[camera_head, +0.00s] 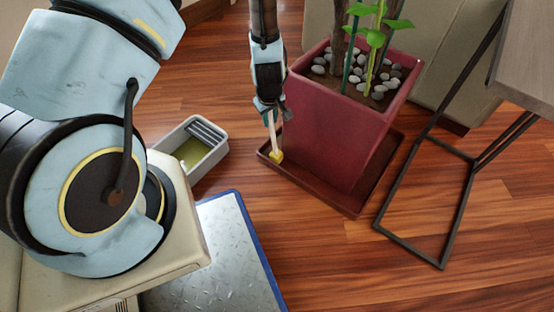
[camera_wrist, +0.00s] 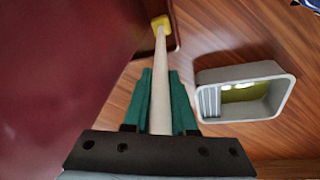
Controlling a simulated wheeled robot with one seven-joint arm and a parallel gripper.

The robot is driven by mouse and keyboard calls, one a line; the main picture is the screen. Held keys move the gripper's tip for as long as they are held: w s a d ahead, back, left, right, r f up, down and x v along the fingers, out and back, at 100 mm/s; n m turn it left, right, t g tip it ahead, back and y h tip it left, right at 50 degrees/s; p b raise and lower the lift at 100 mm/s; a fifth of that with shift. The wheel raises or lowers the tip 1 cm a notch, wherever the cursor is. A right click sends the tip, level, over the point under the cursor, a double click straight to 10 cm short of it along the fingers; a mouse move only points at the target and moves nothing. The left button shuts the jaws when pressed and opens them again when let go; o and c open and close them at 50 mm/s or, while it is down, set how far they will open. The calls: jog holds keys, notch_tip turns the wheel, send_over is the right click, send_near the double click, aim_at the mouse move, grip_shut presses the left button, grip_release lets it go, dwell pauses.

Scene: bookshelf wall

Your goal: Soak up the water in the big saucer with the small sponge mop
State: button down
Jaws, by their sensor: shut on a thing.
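My gripper (camera_head: 270,110) is shut on the pale handle of the small sponge mop (camera_head: 272,132). The mop points down, and its yellow sponge head (camera_head: 276,156) is at the left corner of the big dark red saucer (camera_head: 338,198). In the wrist view the handle runs between the green fingers (camera_wrist: 162,100) to the yellow head (camera_wrist: 160,22) over the saucer's corner. I cannot tell whether the sponge touches the saucer's bottom, and I cannot make out the water. A tall red planter (camera_head: 335,125) stands in the saucer.
A grey bucket (camera_head: 215,160) with a ribbed insert and yellowish liquid stands on the wooden floor left of the saucer; it also shows in the wrist view (camera_wrist: 280,95). A dark-framed table (camera_head: 410,245) stands at the right. A metal plate with a blue edge (camera_head: 262,250) lies in front.

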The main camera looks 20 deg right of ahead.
dwell(0.8)
jog(key=p+v, duration=0.3)
jog(key=w+p+v, duration=0.1)
jog(key=p+v, duration=0.2)
jog(key=v, duration=0.1)
jog(key=w+d+p+v, duration=0.1)
jog(key=p+v, duration=0.2)
jog(key=shift+r+p, duration=0.35)
jog(key=shift+r, duration=0.35)
jog(key=shift+f, duration=0.1)
